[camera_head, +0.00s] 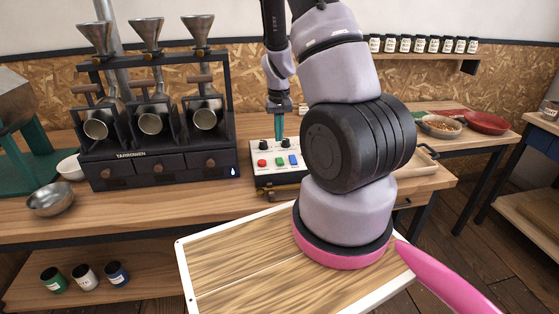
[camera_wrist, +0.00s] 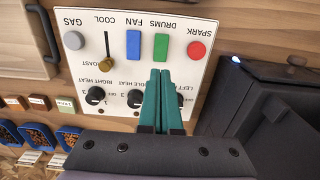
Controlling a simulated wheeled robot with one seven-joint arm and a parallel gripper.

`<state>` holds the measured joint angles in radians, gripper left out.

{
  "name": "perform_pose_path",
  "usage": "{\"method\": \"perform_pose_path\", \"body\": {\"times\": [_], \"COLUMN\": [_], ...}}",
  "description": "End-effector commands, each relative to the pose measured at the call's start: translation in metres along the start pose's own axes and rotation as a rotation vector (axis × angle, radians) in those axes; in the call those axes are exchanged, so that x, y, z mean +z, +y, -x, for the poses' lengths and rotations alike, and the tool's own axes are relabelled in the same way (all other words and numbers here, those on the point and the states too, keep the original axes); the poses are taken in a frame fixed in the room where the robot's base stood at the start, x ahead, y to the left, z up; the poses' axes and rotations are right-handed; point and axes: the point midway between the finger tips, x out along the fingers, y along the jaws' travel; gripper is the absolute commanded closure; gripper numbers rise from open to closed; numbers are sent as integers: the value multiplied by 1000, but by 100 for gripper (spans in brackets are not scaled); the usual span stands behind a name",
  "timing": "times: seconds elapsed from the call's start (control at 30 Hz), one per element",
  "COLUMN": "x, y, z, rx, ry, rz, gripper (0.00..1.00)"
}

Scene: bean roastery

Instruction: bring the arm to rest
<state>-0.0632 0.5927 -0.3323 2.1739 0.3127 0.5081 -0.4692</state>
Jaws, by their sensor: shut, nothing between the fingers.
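My gripper (camera_head: 279,138) hangs over the control panel (camera_head: 265,174) with its teal fingers pointing down. In the wrist view the two fingers (camera_wrist: 160,72) lie side by side, shut and empty. Their tips show just below the green DRUMS button (camera_wrist: 161,47) and overlap part of the row of black knobs. I cannot tell whether the tips touch the panel. My arm comes up from the lower middle, bends, and reaches over the workbench (camera_head: 150,212).
A black three-drum roaster (camera_head: 160,165) with funnels stands left of the panel. Metal bowl (camera_head: 50,199) sits at the bench's left. Jars (camera_head: 87,277) stand on a low shelf. Bowls of beans (camera_head: 440,126) and a red pan (camera_head: 487,123) are on the right. Floor shows at lower right.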

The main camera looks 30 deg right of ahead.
Motion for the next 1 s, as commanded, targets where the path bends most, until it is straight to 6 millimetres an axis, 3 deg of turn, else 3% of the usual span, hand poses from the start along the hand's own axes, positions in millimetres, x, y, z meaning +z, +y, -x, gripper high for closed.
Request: {"method": "perform_pose_path", "body": {"times": [0.33, 0.47, 0.57, 0.7, 1.0], "x": [0, 0, 2, 14, 72], "y": [0, -7, -19, -40, -70], "z": [0, 16, 49, 113, 237], "rx": [-1, -20, -59, -133, -261], "ry": [1, 19, 55, 123, 264], "rz": [0, -6, -18, -34, -54], "gripper": [100, 100, 100, 100, 100]}}
